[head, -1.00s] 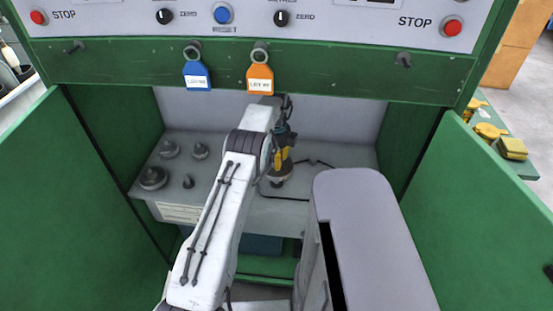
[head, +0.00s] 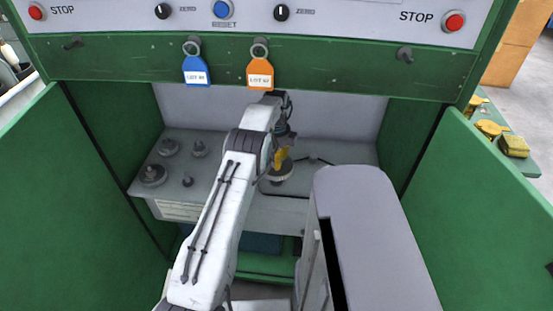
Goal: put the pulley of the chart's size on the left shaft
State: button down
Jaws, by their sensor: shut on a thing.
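My gripper (head: 284,160), with yellow fingers, is over the grey shelf inside the green cabinet, partly hidden by my white arm. It is shut on a round grey pulley (head: 281,175) at the shelf; I cannot tell whether the pulley touches the shelf. Several other grey round pieces stand at the left of the shelf: a large one (head: 152,176), a smaller one (head: 168,147), another (head: 199,149) and a narrow one (head: 187,181). A dark peg, perhaps the left shaft (head: 74,44), sticks out of the green beam at left. I cannot make out a chart.
A blue tag (head: 197,72) and an orange tag (head: 260,74) hang from the beam above my arm. A similar peg (head: 404,54) is at right. Open green doors flank the cabinet, left (head: 70,190) and right (head: 480,200). A dark cable lies on the shelf.

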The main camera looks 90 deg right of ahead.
jog(key=shift+f+b, duration=2)
jog(key=shift+f, duration=0.6)
dwell(0.4)
jog(key=shift+c, duration=1)
grip_release()
jog(key=shift+r+p, duration=3.2)
jog(key=shift+r, duration=1.8)
jog(key=shift+f, duration=0.1)
